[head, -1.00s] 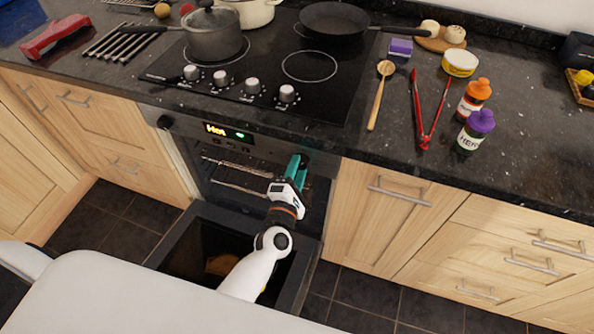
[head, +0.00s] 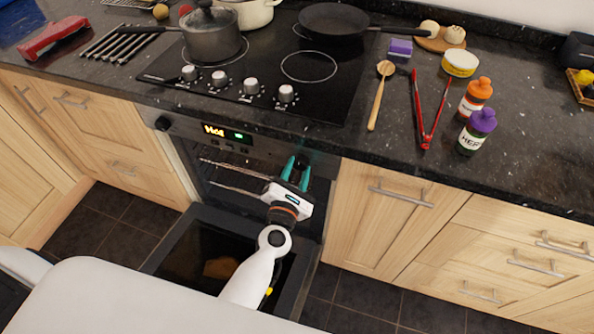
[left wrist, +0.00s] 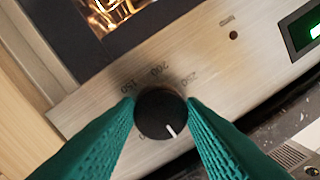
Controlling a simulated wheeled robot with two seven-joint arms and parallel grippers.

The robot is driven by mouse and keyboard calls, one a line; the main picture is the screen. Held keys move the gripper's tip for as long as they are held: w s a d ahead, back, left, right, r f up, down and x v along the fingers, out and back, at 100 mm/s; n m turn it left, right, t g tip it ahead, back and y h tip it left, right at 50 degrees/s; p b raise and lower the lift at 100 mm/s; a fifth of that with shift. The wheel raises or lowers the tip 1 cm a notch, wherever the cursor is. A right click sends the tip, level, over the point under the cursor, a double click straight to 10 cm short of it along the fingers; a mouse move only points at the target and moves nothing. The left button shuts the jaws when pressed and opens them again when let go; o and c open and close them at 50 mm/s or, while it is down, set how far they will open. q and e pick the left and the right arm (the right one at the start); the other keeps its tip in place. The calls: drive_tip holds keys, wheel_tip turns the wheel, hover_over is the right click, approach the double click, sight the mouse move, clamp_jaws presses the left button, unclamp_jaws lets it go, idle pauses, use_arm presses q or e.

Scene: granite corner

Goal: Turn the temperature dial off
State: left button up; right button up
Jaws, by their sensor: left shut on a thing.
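The temperature dial (left wrist: 161,116) is a round black knob with a white mark, on the brushed-metal oven panel (left wrist: 205,60). Numbers including 150 and 200 are printed around it. In the left wrist view the white mark points down and slightly right. My left gripper (left wrist: 163,118) has its two teal fingers on either side of the dial, shut on it. In the head view the left gripper (head: 295,172) is at the right part of the oven front and hides the dial. My right gripper is not in view.
The oven door (head: 180,238) hangs open below my left arm. A lit display (head: 226,132) and another black knob (head: 163,123) are on the panel. Above are the hob (head: 265,85), a pot (head: 212,38) and the counter edge.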

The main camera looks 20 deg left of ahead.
use_arm(q)
drive_tip(key=shift+f, duration=0.1)
idle(0.3)
drive_tip(key=o, duration=1)
drive_tip(key=shift+s, duration=0.15)
drive_tip(key=shift+s+d+b, duration=0.15)
drive_tip(key=shift+s+b, duration=0.5)
drive_tip(key=shift+s, duration=2.3)
drive_tip(key=shift+s+d+b, duration=0.15)
drive_tip(key=shift+s+b, duration=0.45)
drive_tip(key=shift+s, duration=2.35)
